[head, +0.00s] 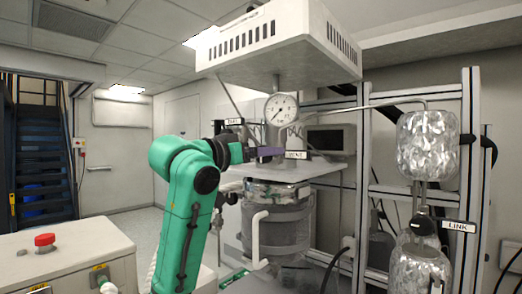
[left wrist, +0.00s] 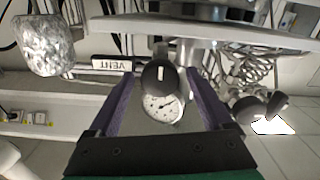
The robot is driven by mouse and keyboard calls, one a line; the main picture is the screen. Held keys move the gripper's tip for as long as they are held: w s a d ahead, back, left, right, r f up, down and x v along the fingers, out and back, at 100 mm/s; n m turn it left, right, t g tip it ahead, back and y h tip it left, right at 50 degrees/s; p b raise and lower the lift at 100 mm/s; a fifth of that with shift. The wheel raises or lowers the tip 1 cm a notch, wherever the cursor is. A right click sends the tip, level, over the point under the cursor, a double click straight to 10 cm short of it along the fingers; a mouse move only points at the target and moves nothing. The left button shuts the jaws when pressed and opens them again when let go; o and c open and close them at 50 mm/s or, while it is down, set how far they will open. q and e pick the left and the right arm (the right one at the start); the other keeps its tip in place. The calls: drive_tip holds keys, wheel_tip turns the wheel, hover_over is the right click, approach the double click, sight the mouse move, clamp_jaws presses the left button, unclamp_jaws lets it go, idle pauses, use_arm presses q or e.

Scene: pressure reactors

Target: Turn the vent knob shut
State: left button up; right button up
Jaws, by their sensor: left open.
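The vent knob (left wrist: 160,75) is a round black knob with a pale pointer mark, seen nearly face-on in the left wrist view. The upside-down VENT label (left wrist: 112,65) is beside it; in the head view the VENT label (head: 297,155) is just right of my gripper. My left gripper (left wrist: 160,82) is open, its purple fingers on either side of the knob, with gaps showing on both sides. In the head view my left gripper (head: 268,152) is at the valve below the gauge and hides the knob. My right gripper is not in view.
The pressure gauge (head: 281,109) stands close above my gripper. The wide white hood (head: 280,45) hangs over it. The reactor vessel (head: 275,225) is below. Another black knob (left wrist: 249,108) is at the right in the wrist view. A metal frame (head: 365,180) and foil-wrapped cylinder (head: 427,145) stand right.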

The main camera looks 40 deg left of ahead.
use_arm(q)
clamp_jaws()
drive_tip(key=m, duration=0.9)
drive_tip(key=shift+d+p, duration=0.1)
drive_tip(key=shift+p, duration=0.25)
drive_tip(key=m, duration=0.4)
drive_tip(key=shift+f+m, duration=0.1)
drive_tip(key=shift+m, duration=0.2)
drive_tip(key=shift+f+m+p, duration=0.1)
drive_tip(key=shift+m+p, duration=0.25)
drive_tip(key=shift+m, duration=1.85)
